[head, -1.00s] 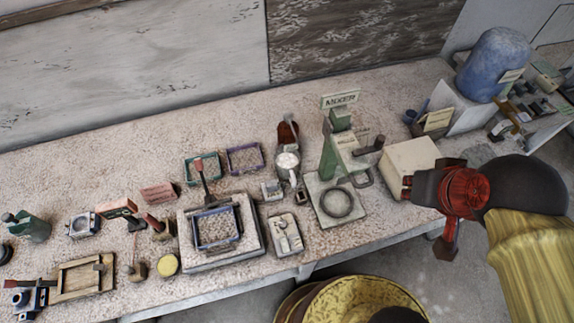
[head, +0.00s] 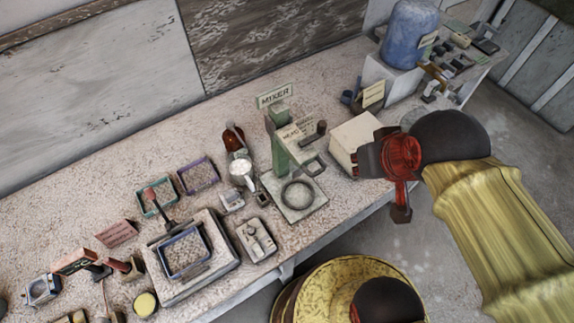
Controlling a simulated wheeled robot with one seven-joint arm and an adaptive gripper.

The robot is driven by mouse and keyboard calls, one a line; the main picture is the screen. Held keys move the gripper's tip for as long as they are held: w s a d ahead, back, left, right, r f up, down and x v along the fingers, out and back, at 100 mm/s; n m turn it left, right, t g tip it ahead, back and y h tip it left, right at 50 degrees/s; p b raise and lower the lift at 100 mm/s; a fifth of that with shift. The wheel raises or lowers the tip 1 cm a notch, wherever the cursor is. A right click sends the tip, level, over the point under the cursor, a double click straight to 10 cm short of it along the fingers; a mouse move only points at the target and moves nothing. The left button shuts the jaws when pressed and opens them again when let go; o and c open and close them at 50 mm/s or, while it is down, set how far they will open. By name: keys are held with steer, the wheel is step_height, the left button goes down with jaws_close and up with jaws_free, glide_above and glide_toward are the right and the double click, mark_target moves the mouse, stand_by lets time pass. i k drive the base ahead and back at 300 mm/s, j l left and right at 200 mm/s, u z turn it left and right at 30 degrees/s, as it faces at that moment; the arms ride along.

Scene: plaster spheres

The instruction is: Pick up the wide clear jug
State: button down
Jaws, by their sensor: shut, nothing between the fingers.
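A wide, pale, see-through-looking jug (head: 242,174) stands on the bench left of the green mixer stand, with a whitish round top. It is small in the view, so I cannot be sure that it is the clear jug. My gripper (head: 366,158) is at the right, at the end of my red and black wrist, in front of the cream box. It appears shut and empty, well to the right of the jug, with the mixer between them. Its fingertips are hard to make out.
The green mixer (head: 284,150) stands on a pale base with a dark ring. The cream box (head: 355,139) is beside my gripper. A reddish-brown vessel (head: 233,138) is behind the jug. Trays and small tools crowd the left. A blue drum (head: 409,35) stands at the back right.

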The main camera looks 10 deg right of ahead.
mark_target(239, 170)
steer(key=k+j, duration=0.15)
steer(key=j, duration=0.15)
steer(key=k+j+z, duration=0.1)
steer(key=j, duration=0.15)
steer(key=j+z, duration=0.1)
steer(key=j, duration=0.5)
steer(key=k+j, duration=0.15)
steer(key=j, duration=0.5)
steer(key=z, duration=0.05)
